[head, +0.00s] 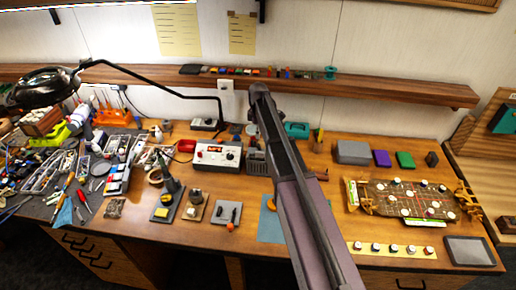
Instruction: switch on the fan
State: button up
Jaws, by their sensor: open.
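I cannot pick out the fan with certainty. A grey box (257,162), partly hidden behind my arm, stands next to a white bench unit with red knobs and a display (217,154). A small plate with dark switch-like parts (229,215) lies on the bench in front of that unit. My arm rises from the bottom right of centre to the shelf at the middle. No gripper fingers can be made out in this view.
A black lamp (47,86) on a long jointed arm hangs over the cluttered left side of the wooden bench (190,234). A wooden shelf (400,88) crosses the wall. A blue mat (271,229) is partly behind my arm.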

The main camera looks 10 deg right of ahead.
aim_at(258, 145)
jog(key=shift+f+b, duration=3.05)
jog(key=shift+f, duration=0.3)
grip_shut()
